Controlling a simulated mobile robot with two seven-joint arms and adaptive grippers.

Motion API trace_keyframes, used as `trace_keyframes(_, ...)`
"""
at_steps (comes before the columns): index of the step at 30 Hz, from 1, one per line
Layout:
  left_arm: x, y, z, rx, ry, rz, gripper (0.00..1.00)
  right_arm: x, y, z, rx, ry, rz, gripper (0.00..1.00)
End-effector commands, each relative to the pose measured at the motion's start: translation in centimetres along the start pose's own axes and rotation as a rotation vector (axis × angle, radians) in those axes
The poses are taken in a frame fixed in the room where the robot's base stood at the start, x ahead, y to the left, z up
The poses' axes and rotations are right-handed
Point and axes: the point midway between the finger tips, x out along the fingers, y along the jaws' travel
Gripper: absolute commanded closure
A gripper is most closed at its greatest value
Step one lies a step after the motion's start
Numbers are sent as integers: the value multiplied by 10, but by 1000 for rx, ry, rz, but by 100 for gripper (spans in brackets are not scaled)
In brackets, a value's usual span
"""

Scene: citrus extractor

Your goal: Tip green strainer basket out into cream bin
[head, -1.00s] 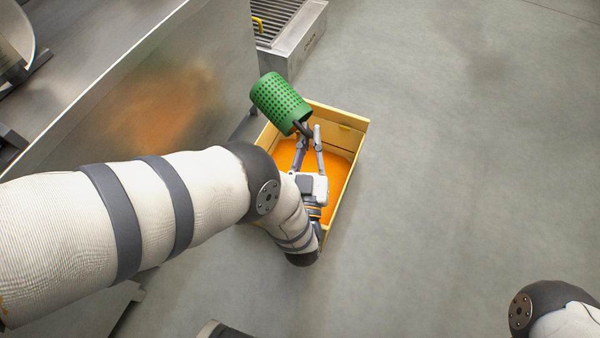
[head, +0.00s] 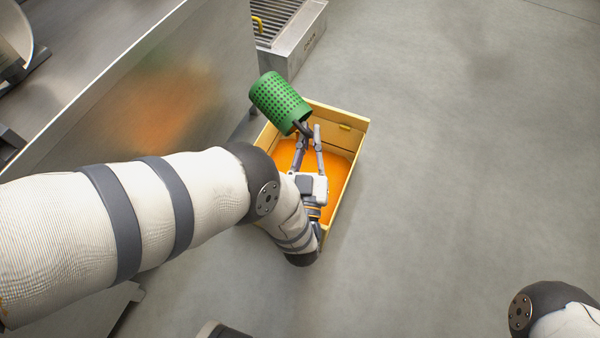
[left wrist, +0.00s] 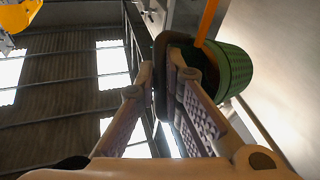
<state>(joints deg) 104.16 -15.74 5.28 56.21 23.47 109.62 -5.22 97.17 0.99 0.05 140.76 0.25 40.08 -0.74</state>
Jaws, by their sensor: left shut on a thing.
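The green perforated strainer basket (head: 279,102) is tilted above the far left corner of the cream bin (head: 352,146). Its dark handle (head: 302,128) points toward my left gripper (head: 312,132), which is shut on it. In the left wrist view, the fingers of my left gripper (left wrist: 165,85) hold the dark handle, with the green basket (left wrist: 235,72) behind it at the right. Orange material (head: 342,172) covers the bin's bottom. The basket's opening is hidden in the head view, so I cannot tell its contents. My right gripper is out of view.
A steel cabinet panel (head: 170,85) stands left of the bin. The grey floor (head: 460,170) to the right is clear.

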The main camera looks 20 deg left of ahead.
Motion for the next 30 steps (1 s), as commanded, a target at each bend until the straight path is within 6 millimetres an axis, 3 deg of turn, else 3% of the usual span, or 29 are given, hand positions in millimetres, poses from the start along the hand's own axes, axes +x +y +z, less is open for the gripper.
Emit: trace_keyframes(30,1,-4,5,81,87,32,100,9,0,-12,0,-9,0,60)
